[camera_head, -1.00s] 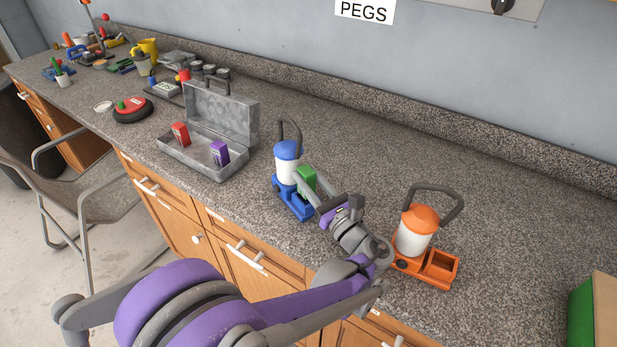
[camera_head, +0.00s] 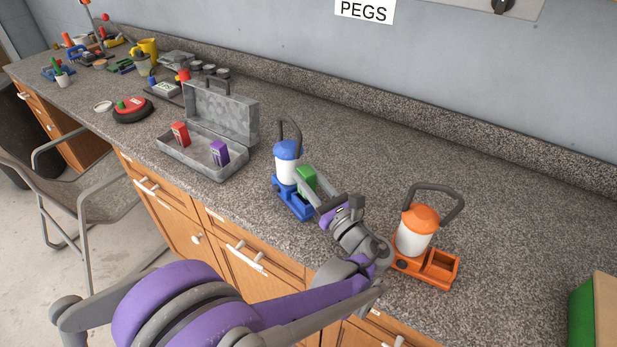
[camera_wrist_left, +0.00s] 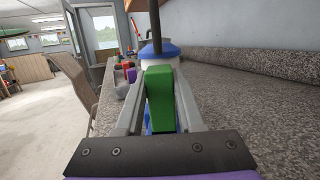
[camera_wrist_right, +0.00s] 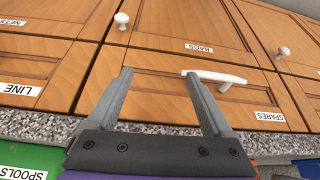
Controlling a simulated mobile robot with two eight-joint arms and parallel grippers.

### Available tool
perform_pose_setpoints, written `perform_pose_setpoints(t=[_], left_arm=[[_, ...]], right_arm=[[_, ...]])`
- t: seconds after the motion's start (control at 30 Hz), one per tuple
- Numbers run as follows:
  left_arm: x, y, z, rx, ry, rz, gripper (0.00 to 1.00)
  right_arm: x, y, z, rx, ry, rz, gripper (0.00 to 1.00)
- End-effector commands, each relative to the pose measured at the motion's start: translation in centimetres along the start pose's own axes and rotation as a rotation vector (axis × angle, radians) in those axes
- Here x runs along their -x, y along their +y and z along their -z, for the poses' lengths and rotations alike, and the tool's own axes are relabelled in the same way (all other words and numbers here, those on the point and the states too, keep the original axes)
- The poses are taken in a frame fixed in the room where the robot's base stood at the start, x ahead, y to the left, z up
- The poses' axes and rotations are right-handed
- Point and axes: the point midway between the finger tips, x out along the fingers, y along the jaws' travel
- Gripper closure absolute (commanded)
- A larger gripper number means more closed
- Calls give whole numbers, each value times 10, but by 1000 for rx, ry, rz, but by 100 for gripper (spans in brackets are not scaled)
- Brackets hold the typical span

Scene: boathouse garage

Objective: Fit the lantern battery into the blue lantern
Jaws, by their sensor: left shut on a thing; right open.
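The blue lantern (camera_head: 288,166) stands upright on the counter, with a blue cap, white body, dark handle and blue base (camera_head: 292,206). My left gripper (camera_head: 302,181) is shut on a green battery (camera_head: 307,177), a block held upright beside the lantern's white body, over its base. In the left wrist view the green battery (camera_wrist_left: 160,98) sits between the fingers, with the lantern's blue cap (camera_wrist_left: 158,51) behind it. Whether the battery touches the base is hidden. My right gripper (camera_wrist_right: 165,102) is open and empty, in front of the drawers.
An orange lantern (camera_head: 414,238) with an empty base compartment stands close right of my left wrist. An open grey metal case (camera_head: 216,166) holds a red battery (camera_head: 180,134) and a purple battery (camera_head: 219,153). The counter behind the lanterns is clear.

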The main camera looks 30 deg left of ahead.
Motion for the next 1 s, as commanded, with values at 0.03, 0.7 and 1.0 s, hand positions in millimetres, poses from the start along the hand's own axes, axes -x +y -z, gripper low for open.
perform_pose_setpoints(t=[0.03, 0.7, 1.0], left_arm=[[0, 0, 0, 0, -1, 0, 100], [2, 0, 9, 0, 0, 0, 100], [3, 0, 16, 0, 0, 0, 100]], right_arm=[[-1, 0, 0, 0, 0, 0, 15], [-7, 0, -4, 0, -3, 0, 15], [-13, 0, -7, 0, -5, 0, 15]])
